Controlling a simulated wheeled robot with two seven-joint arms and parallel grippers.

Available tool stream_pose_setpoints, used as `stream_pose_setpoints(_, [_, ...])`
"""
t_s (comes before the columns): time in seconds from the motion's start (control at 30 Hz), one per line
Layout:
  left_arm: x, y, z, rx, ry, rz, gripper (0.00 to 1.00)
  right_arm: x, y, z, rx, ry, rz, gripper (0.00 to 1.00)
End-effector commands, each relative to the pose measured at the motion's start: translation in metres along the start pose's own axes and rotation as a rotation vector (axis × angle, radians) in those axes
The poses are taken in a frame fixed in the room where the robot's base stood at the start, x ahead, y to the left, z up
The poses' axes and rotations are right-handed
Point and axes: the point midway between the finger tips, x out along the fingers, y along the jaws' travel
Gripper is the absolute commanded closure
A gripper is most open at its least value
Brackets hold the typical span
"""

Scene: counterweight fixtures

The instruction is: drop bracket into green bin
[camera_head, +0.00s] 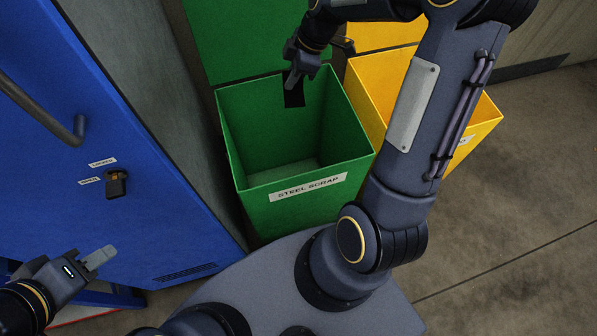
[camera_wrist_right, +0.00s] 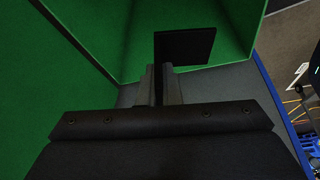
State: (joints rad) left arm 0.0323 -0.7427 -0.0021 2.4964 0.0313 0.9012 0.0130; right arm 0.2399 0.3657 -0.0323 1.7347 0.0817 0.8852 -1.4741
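The green bin (camera_head: 312,195), labelled STEEL SCRAP, stands open-topped in the middle of the head view. Its visible inside looks empty. My right gripper (camera_head: 296,76) reaches over the bin from the back and is shut on the bracket. The bracket (camera_head: 294,94) looks like a flat black plate and hangs from the fingertips at the bin's mouth, towards the back wall. In the right wrist view the bracket (camera_wrist_right: 185,46) stands out beyond the closed fingers, with green walls behind it. My left gripper (camera_head: 98,258) is at lower left, away from the bin; its finger gap is not clear.
A yellow bin (camera_head: 482,125) stands right of the green bin, partly behind my right arm. A blue cabinet (camera_head: 60,120) with a handle, and a latch (camera_head: 116,184) marked OPEN and LOCKED, stands at left. Concrete floor (camera_head: 520,220) is clear at right.

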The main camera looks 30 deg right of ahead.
Motion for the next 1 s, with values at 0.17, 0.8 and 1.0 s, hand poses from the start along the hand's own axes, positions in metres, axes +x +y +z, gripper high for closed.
stream_pose_setpoints(0.17, [0.012,-0.006,0.006,0.0,0.0,0.0,0.64,0.02,0.0,0.008,0.001,0.0,-0.001,1.0])
stream_pose_setpoints(0.8, [0.029,-0.013,0.015,0.0,0.0,0.0,0.64,0.051,0.0,0.021,0.003,0.0,0.0,0.94])
stream_pose_setpoints(1.0, [0.029,-0.013,0.015,0.0,0.0,0.0,0.64,0.051,0.0,0.021,0.003,0.0,0.0,0.7])
